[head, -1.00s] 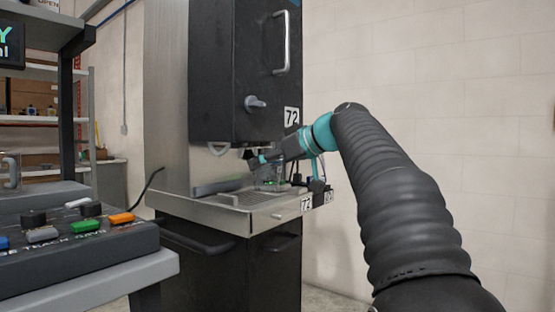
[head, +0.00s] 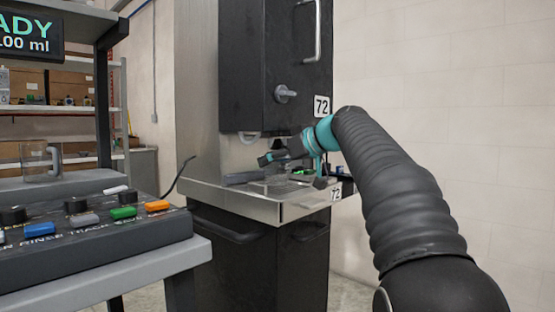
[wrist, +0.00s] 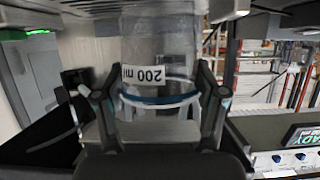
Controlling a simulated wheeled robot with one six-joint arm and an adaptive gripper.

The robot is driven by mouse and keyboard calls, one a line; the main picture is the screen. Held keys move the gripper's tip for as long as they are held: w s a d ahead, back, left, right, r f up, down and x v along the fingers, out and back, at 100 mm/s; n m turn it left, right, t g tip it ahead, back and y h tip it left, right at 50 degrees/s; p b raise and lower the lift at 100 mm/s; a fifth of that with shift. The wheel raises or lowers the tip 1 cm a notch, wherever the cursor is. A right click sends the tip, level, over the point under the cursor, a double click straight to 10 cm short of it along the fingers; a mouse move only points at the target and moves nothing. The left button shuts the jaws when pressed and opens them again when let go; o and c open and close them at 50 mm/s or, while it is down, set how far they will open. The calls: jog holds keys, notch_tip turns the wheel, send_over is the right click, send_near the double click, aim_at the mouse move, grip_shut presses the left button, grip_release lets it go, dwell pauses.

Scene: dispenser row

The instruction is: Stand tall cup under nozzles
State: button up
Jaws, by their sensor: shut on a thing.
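A clear cup (wrist: 160,48) with a "200 ml" label and a blue band fills the middle of the wrist view. It appears upside down in that picture. My gripper (wrist: 152,98) is shut on it, with one finger on each side near the band. In the head view my gripper (head: 270,159) is at the front of the dark dispenser cabinet (head: 285,70), above its metal drip tray (head: 262,205). The cup is hard to make out there. I cannot tell the nozzles apart clearly, or whether the cup touches the tray.
A console with coloured buttons (head: 85,230) stands at the left front. Behind it a clear handled cup (head: 41,162) stands on a ledge under a display (head: 30,38). A pale wall lies to the right of the dispenser.

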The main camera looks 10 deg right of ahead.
jog(key=shift+f+b, duration=0.55)
jog(key=shift+f, duration=0.1)
dwell(0.5)
jog(key=o, duration=1)
